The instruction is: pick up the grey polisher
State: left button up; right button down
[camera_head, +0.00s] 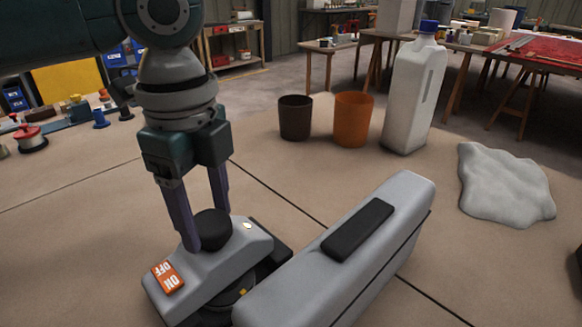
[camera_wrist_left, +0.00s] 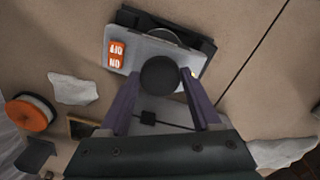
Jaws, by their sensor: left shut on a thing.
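The grey polisher (camera_head: 237,246) has an orange ON/OFF switch and a round black knob (camera_head: 211,228). It sits at the lower left of the head view, and I cannot tell whether its base touches the bench. My left gripper (camera_head: 207,233) reaches down from above and is shut on the black knob, one finger on each side. The left wrist view also shows the polisher (camera_wrist_left: 141,53) with its knob (camera_wrist_left: 159,75) between the fingertips. The polisher's lower right part is hidden behind a long grey block. My right gripper is not in view.
The long grey block (camera_head: 290,285) with a black top grip stands close beside the polisher. A brown cup (camera_head: 296,118), an orange cup (camera_head: 352,120), a white jug (camera_head: 414,95) and a crumpled white cloth (camera_head: 505,185) are farther back. Bench left of the polisher is clear.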

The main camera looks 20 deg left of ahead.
pick_arm(q)
grip_shut()
jog(key=shift+r, duration=0.1)
dwell(0.3)
notch_tip(320, 180, up, 20)
jog(key=p, duration=0.4)
jog(key=shift+o, duration=2.2)
grip_release()
grip_shut()
jog(key=shift+p, duration=0.3)
